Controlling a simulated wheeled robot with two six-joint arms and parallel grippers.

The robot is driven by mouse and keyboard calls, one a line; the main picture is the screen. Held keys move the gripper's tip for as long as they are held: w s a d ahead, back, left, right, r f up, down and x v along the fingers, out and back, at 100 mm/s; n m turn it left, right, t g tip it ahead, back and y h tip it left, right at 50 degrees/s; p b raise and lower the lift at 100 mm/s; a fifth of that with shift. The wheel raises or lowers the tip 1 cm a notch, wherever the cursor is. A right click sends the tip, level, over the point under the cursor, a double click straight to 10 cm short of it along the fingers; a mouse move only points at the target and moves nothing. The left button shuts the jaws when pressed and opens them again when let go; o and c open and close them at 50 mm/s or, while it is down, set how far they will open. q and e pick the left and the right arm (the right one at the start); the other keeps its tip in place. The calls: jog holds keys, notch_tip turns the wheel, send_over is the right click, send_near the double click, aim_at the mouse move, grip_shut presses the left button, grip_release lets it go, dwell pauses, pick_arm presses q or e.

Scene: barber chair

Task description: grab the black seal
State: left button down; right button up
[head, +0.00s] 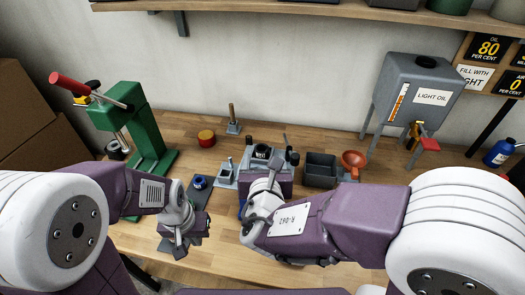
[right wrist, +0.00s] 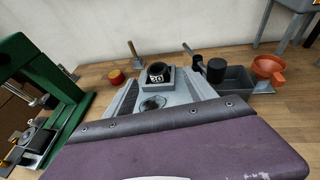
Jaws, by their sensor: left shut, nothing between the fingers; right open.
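A black ring-shaped part with white marking (head: 261,152) sits upright on a grey block fixture at the middle of the bench. It also shows in the right wrist view (right wrist: 158,72); I cannot tell whether it is the seal. Another dark round part (head: 117,148) is at the green press on the left. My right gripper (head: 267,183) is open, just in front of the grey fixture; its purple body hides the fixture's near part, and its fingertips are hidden. My left gripper (head: 178,245) is shut and empty, low over the bench's front, apart from these parts.
A green press (head: 150,135) with a red handle stands left. A blue ring (head: 200,181) lies on a dark plate. A red-and-yellow round part (head: 206,138), a dark open bin (head: 320,168), an orange funnel (head: 354,160) and a grey oil tank (head: 416,85) stand around the bench.

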aim_at(262, 149)
jog(key=shift+w+a+f, duration=0.25)
jog(key=shift+w+a, duration=0.05)
jog(key=shift+w, duration=0.4)
jog(key=x, duration=0.5)
jog(key=shift+f, duration=0.1)
jog(key=shift+s, duration=0.1)
grip_shut()
notch_tip(262, 149, up, 4)
jog(key=shift+r+p, duration=0.15)
jog(key=shift+p, duration=0.45)
jog(key=d+r, duration=0.6)
jog(key=d, duration=0.5)
jog(key=shift+s+d+r+b, duration=0.25)
jog(key=shift+d+r+b, duration=0.05)
jog(key=shift+d+r, duration=0.1)
